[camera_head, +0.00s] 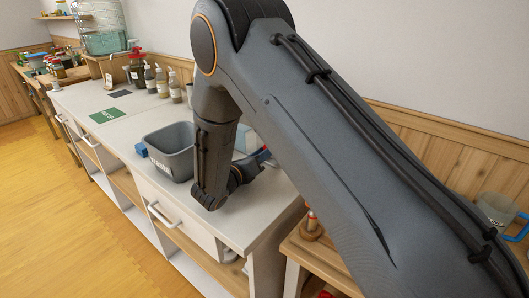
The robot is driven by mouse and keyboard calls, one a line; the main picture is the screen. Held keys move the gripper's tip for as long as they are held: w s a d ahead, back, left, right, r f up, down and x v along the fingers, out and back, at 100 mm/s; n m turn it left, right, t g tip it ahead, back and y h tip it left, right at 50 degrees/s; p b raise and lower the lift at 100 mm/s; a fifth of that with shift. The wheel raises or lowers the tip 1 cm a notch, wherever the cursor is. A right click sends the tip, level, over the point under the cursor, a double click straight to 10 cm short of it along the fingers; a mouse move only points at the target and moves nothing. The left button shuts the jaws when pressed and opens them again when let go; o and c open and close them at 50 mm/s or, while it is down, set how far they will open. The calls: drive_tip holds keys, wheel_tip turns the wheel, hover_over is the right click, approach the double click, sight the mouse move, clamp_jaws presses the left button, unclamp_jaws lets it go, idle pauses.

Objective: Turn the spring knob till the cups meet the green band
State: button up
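I cannot make out a spring knob, cups or a green band for sure in the head view. My arm crosses the middle of the picture and hides much of the counter behind it. The wrist end of my arm hangs low over the white counter (195,222), right of a grey bin. My gripper's fingers cannot be made out, nor whether they hold anything. A small blue and red part (263,156) shows just beyond the wrist, partly hidden; I cannot tell what it belongs to.
The grey bin (169,158) stands on the counter, with a small blue thing (141,150) at its left. A green mat (107,115) lies farther left. Pump bottles (150,78) line the wall. A wooden table at lower right holds a small brown item (311,230).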

drive_tip(key=o, duration=1)
drive_tip(key=shift+b+v, duration=0.9)
drive_tip(key=shift+v, duration=3)
drive_tip(key=shift+a, duration=0.1)
